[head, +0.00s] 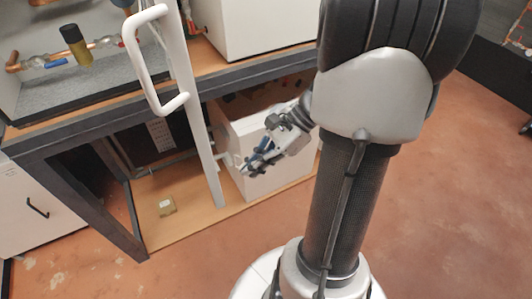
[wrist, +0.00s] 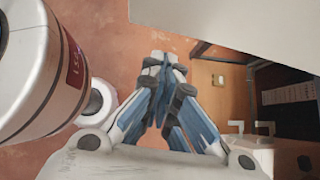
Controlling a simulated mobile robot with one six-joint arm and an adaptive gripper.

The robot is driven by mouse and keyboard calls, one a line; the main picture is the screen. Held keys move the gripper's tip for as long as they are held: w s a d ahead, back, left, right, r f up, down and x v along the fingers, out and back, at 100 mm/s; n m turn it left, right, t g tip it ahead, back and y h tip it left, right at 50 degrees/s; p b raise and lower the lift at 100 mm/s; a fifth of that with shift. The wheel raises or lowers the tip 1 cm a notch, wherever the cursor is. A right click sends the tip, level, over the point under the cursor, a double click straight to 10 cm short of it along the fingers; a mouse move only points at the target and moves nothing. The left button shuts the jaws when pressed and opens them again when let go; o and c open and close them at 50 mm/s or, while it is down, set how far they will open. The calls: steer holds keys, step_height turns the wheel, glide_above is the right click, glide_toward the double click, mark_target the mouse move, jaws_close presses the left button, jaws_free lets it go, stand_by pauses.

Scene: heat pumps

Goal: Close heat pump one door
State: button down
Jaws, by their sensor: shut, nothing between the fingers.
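A white door (head: 183,85) with a white bar handle (head: 140,62) stands open, seen nearly edge-on in the head view. It swings out from an open unit at upper left, where copper pipes (head: 103,42) and a blue valve show. No label tells me which heat pump this is. My gripper (head: 250,168) is low, to the right of the door's lower part, with a white box behind it. In the wrist view my gripper (wrist: 162,62) is shut and empty, below and left of a white panel (wrist: 230,28) that looks like the door. I cannot tell whether they touch.
The dark-framed bench (head: 75,128) has a wooden lower shelf (head: 185,222) with a small yellowish item (head: 166,206) and a white box (head: 275,182). Another white unit (head: 255,22) stands on the bench. Open reddish floor (head: 455,180) lies at right.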

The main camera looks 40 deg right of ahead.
steer(key=a, duration=0.1)
steer(key=w+a, duration=0.1)
steer(key=a, duration=0.1)
steer(key=w+a+f, duration=0.1)
steer(key=shift+a, duration=0.2)
steer(key=shift+w+a, duration=0.1)
